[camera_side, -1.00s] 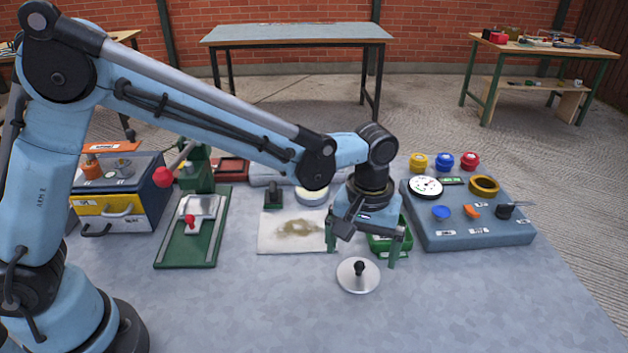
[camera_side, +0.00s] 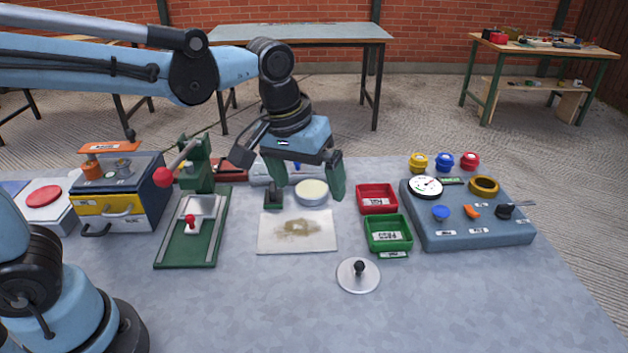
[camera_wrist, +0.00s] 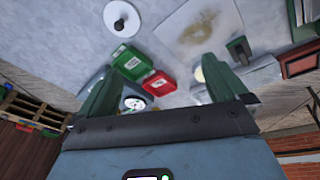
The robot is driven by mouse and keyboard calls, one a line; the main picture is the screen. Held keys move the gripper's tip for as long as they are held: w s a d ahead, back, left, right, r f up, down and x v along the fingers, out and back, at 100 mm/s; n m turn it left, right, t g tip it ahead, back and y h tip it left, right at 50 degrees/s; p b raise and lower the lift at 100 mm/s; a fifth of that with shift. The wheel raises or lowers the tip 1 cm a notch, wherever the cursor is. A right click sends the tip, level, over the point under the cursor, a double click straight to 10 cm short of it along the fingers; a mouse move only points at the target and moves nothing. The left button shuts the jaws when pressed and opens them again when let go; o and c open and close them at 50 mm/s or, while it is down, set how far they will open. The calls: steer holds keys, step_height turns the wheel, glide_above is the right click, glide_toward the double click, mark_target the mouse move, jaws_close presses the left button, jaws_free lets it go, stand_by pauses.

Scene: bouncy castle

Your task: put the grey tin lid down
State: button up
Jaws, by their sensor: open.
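The grey tin lid (camera_side: 357,277), a round disc with a dark knob on top, lies flat on the table in front of the green tray. It also shows at the top of the wrist view (camera_wrist: 121,20). My gripper (camera_side: 306,190) is open and empty. It is raised over the back of the table, behind and to the left of the lid, well apart from it.
A green tray (camera_side: 388,236) and a red tray (camera_side: 377,199) stand behind the lid. A round tin (camera_side: 312,192) and a stained white sheet (camera_side: 282,231) are to the left. A control panel (camera_side: 470,236) is at right. The front of the table is clear.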

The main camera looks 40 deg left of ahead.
steer(key=s+a+f+m+t, duration=0.2)
steer(key=s+a+t, duration=0.2)
steer(key=s+a, duration=0.3)
steer(key=shift+s+a+m+y, duration=0.3)
steer(key=shift+a+y, duration=0.1)
steer(key=shift+a, duration=1.25)
